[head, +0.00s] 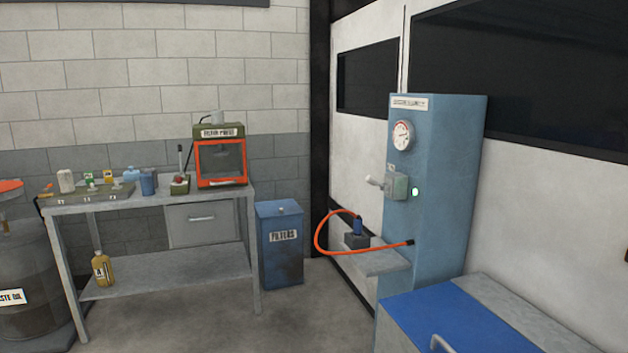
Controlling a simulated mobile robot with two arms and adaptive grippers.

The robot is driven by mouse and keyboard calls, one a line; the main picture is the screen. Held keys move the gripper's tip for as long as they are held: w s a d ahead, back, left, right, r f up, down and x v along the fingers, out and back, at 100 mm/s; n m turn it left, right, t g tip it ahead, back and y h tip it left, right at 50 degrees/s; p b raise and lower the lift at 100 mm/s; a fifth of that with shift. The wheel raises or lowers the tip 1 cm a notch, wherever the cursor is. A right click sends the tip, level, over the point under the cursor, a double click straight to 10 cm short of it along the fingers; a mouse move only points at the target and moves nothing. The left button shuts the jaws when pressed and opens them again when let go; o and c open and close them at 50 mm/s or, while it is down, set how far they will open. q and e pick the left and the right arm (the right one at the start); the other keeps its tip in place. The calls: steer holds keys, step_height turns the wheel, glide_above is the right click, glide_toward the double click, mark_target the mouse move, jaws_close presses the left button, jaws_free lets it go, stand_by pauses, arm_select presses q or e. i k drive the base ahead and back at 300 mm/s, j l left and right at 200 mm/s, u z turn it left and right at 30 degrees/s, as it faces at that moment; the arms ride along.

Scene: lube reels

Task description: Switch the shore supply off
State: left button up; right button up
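The shore supply is a tall blue cabinet (445,190) at the right, against the pale wall. Its label plate (409,103) is at the top and too small to read surely. Below it is a round dial gauge (403,135). A grey switch box (396,184) carries a lever handle (375,182) that sticks out to the left. A green light (415,192) glows beside the box. Neither of my grippers is in view.
A grey workbench (150,197) with a filter press (220,157) and small containers stands at the left. A blue filters bin (281,245) is beside it. A blue-topped chest (450,318) fills the lower right before the cabinet. Floor (310,315) between bench and cabinet is clear.

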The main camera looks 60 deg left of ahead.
mark_target(371, 179)
steer(key=u, duration=1.4)
steer(key=z, duration=0.3)
steer(key=i+j+z, duration=0.75)
steer(key=j, duration=0.15)
steer(key=i+j, duration=0.15)
steer(key=j, duration=0.2)
steer(key=i+j, duration=0.2)
steer(key=j, duration=0.15)
steer(key=i+j+z, duration=0.1)
steer(key=j, duration=0.25)
steer(key=i+j, duration=0.2)
steer(key=j, duration=0.2)
steer(key=i+j, duration=0.2)
steer(key=j, duration=0.15)
steer(key=i+j+z, duration=0.1)
steer(key=j, duration=0.25)
steer(key=i+j, duration=0.2)
steer(key=j, duration=0.2)
steer(key=i+l, duration=0.1)
steer(key=l, duration=0.5)
